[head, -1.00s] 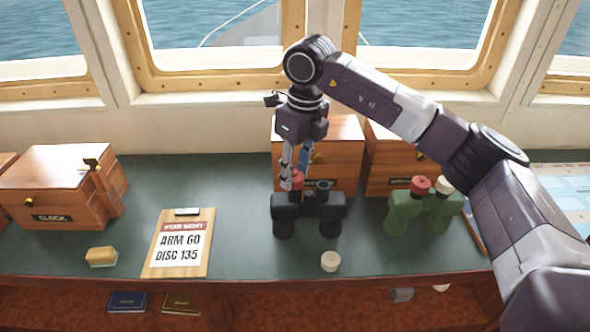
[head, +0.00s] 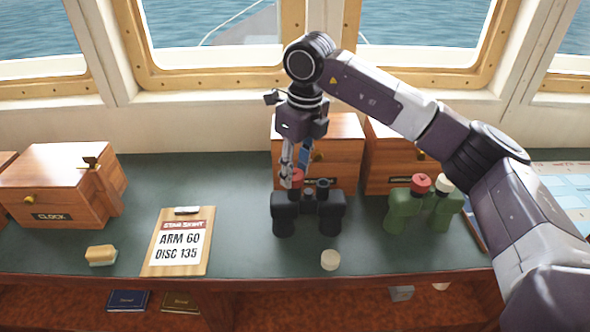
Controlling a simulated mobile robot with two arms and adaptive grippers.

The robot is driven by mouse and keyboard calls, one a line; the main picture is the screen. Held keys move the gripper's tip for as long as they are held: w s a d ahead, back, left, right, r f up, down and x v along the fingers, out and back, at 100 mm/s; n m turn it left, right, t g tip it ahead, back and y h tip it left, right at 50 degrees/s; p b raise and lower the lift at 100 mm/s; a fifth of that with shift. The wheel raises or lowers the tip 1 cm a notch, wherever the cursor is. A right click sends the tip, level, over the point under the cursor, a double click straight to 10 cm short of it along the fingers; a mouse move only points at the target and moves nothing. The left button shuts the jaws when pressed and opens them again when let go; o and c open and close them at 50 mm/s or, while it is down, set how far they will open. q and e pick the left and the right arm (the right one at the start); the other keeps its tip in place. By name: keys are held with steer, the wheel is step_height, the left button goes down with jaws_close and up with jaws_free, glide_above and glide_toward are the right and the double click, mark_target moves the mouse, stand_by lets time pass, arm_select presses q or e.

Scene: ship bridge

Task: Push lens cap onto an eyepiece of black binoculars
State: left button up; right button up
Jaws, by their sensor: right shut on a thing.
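The black binoculars (head: 308,213) stand upright on the green counter, eyepieces up. My right gripper (head: 292,176) points down over their left eyepiece. It is shut on a red lens cap (head: 297,177), which sits at the top of that eyepiece; whether it is fully seated I cannot tell. The right eyepiece (head: 322,184) is bare. A cream-white cap (head: 330,260) lies on the counter in front of the binoculars. My left gripper is not in view.
Green binoculars (head: 405,212) stand to the right, with a red cap and a white cap on their eyepieces. Wooden boxes (head: 345,135) stand close behind. A clipboard (head: 160,255) and a sponge-like block (head: 101,253) lie to the left. The counter between clipboard and black binoculars is clear.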

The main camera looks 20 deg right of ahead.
steer(key=shift+f+b, duration=0.75)
steer(key=shift+f, duration=0.15)
stand_by(1.1)
stand_by(0.3)
steer(key=o, duration=1.2)
steer(key=shift+r, duration=0.15)
steer(key=shift+r+p, duration=2.15)
steer(key=shift+r, duration=1.25)
